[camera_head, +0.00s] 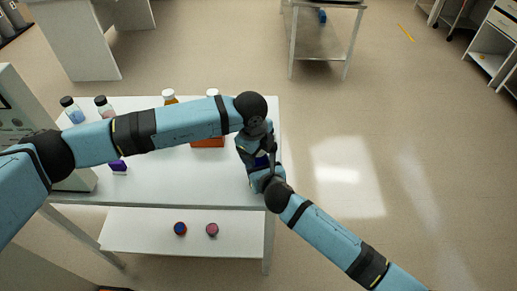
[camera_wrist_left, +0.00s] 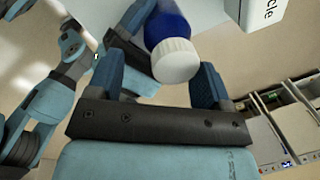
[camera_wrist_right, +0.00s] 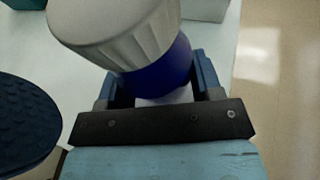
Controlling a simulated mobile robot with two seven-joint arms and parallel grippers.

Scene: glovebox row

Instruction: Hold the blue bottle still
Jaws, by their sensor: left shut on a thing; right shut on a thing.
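The blue bottle, dark blue with a ribbed white cap, is at the right end of the white table, mostly hidden by my grippers in the head view (camera_head: 261,160). The left wrist view shows its cap and blue body (camera_wrist_left: 168,24) between the fingers of my left gripper (camera_wrist_left: 166,78). The right wrist view shows the cap large and near, with the blue body (camera_wrist_right: 160,72) between the fingers of my right gripper (camera_wrist_right: 158,88). Both grippers are shut on the bottle. Its base is hidden, so I cannot tell whether it touches the table.
On the white table (camera_head: 200,184) stand several capped bottles (camera_head: 104,106), an orange box (camera_head: 208,142) and a purple item (camera_head: 118,166). Two small round items (camera_head: 180,229) are on the lower shelf. A grey machine (camera_head: 20,110) is at the left. The floor right of the table is clear.

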